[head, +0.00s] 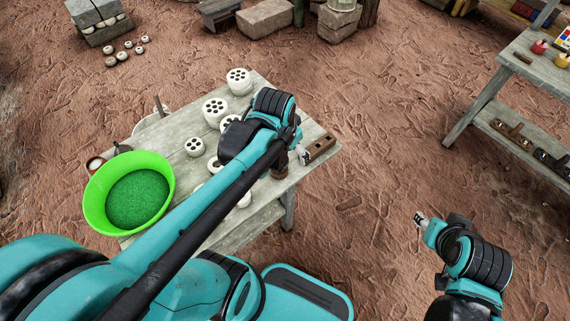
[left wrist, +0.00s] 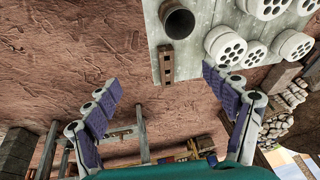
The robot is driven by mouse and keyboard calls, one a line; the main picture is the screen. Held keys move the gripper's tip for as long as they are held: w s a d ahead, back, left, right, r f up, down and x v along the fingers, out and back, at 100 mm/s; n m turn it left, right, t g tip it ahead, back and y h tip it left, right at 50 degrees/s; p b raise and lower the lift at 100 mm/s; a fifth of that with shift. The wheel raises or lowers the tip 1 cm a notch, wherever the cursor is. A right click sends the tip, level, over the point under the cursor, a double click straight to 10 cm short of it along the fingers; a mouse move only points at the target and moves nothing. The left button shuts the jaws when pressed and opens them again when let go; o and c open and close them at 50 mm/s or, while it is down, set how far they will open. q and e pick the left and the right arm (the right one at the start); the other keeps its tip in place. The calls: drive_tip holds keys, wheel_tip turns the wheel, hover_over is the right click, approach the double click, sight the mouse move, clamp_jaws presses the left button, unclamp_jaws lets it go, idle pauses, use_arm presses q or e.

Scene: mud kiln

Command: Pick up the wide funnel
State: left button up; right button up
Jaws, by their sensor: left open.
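A dark brown round-mouthed piece (left wrist: 178,20), perhaps the wide funnel, stands near the table's edge in the left wrist view. In the head view a brown piece (head: 280,168) shows there, partly covered by my left arm; its full shape is hidden. My left gripper (left wrist: 165,98) is open and empty, with the dark piece beyond its fingertips. In the head view this gripper (head: 303,156) is mostly hidden by my wrist, over the table's right end. My right gripper (head: 420,219) is over bare ground, right of the table, too small to read.
The wooden table (head: 262,205) holds several white perforated pieces (head: 239,80), a holed brown block (head: 319,148) and a green tub (head: 160,168). The holed block also shows in the left wrist view (left wrist: 166,62). A second table (head: 505,85) stands right; bare ground lies between.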

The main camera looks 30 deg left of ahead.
use_arm(q)
drive_tip(key=w+a+f+m+g, duration=0.2)
drive_tip(key=w+f, duration=0.2)
drive_tip(key=m+g+b, duration=0.1)
drive_tip(key=m+g, duration=0.1)
hover_over(280, 160)
drive_tip(key=s+d, duration=0.1)
drive_tip(key=d, duration=0.1)
wheel_tip(280, 160, down, 10)
drive_tip(key=f+b, duration=0.1)
drive_tip(key=a+f+b, duration=0.1)
drive_tip(key=f, duration=0.3)
drive_tip(key=shift+s+a+f+b, duration=0.2)
drive_tip(key=shift+s+b, duration=0.1)
drive_tip(key=shift+b, duration=0.1)
drive_tip(key=shift+r, duration=0.1)
use_arm(e)
drive_tip(key=f, duration=0.3)
drive_tip(key=shift+s+d+f, duration=0.15)
drive_tip(key=shift+d+f, duration=0.1)
drive_tip(key=shift+f, duration=0.05)
use_arm(q)
drive_tip(key=c, duration=0.9)
